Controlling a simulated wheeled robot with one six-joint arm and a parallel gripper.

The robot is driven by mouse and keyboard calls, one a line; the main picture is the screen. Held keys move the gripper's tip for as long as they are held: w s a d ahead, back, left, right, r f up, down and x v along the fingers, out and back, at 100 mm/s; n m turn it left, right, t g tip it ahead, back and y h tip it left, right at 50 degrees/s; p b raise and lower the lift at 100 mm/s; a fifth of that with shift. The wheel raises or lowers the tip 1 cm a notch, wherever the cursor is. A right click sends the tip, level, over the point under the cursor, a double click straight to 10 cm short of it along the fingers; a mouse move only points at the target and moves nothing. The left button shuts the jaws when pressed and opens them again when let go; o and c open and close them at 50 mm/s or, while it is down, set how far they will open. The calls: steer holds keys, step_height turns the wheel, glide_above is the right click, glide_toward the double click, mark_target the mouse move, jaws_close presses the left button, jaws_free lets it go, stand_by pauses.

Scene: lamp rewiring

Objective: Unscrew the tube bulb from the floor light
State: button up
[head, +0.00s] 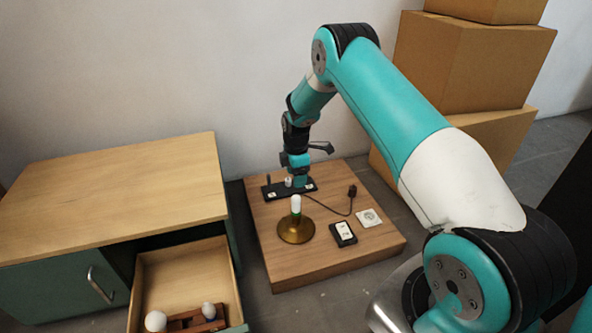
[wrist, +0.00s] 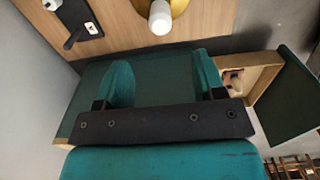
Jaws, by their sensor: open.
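The floor light (head: 295,232) has a round brass base and stands on a low wooden platform. Its white tube bulb (head: 296,204) stands upright on top. In the wrist view the bulb (wrist: 160,18) shows at the top edge, beyond the fingertips, with part of the brass base (wrist: 178,5) behind it. My gripper (head: 300,182) points down behind the lamp in the head view, over the black strip. Its two teal fingers are spread apart in the wrist view (wrist: 162,65), with nothing between them. The bulb is clear of both fingers.
On the platform (head: 275,272) lie a black strip (head: 268,193), a cable with a plug (head: 352,191), a small dark box (head: 343,233) and a white plate (head: 369,217). A cabinet (head: 110,190) has an open drawer (head: 190,262) holding bulbs. Cardboard boxes (head: 465,60) stand behind right.

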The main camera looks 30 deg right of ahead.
mark_target(296, 197)
step_height(296, 197, down, 13)
steer(key=b, duration=0.5)
steer(key=shift+r, duration=0.2)
steer(key=c, duration=1)
steer(key=shift+o, duration=0.4)
steer(key=n, duration=0.3)
steer(key=shift+r, duration=0.1)
steer(key=shift+c, duration=0.2)
steer(key=n+p, duration=0.1)
steer(key=n, duration=0.4)
